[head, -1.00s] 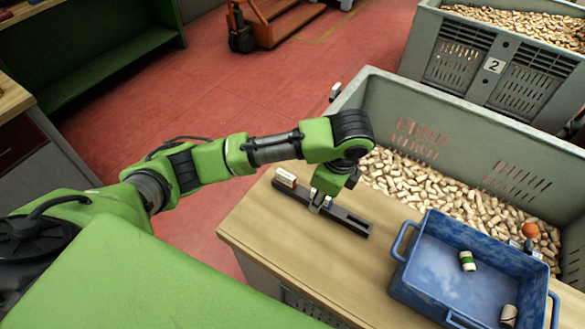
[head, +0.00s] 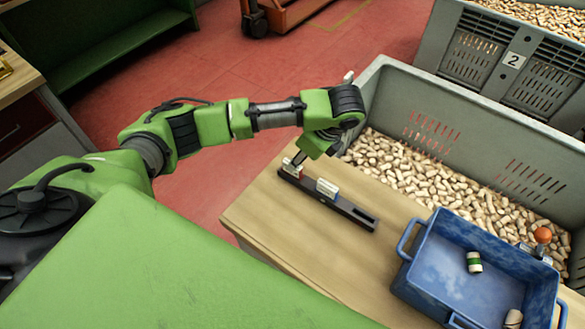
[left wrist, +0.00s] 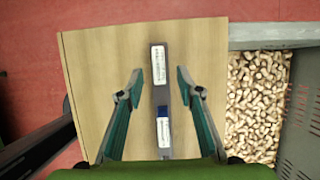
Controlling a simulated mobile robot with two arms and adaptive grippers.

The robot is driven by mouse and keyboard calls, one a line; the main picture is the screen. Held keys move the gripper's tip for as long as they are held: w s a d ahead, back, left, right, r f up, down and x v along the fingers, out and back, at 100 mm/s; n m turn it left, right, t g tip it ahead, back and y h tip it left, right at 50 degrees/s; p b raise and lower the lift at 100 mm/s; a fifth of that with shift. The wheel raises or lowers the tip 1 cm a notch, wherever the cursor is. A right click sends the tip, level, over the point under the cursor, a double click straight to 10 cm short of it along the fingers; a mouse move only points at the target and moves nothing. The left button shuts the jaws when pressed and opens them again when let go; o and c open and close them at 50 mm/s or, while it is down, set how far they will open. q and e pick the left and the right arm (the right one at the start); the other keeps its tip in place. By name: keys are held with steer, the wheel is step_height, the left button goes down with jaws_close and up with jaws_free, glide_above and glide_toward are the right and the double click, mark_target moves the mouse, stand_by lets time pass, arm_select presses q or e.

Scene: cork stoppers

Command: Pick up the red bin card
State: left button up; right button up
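A narrow black rack (head: 352,211) lies on the wooden table and holds two small white cards. One card (head: 291,169) is at the rack's left end in the head view, with a little reddish colour at its edge. The other card (head: 327,188) stands mid-rack. In the left wrist view, the end card (left wrist: 158,65) has print on it and the mid-rack card (left wrist: 163,131) shows a blue band. My left gripper (head: 298,160) is over the rack's left end. Its open fingers (left wrist: 158,70) are on either side of the end card, with gaps visible. My right gripper is not in view.
A grey crate (head: 480,150) full of corks is beyond the table. Bare tabletop lies in front of the rack.

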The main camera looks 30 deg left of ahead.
mark_target(298, 174)
arm_select(q)
steer(key=p+x, duration=0.1)
steer(key=x, duration=0.4)
steer(key=shift+a, duration=0.15)
jaws_close()
steer(key=shift+r, duration=0.15)
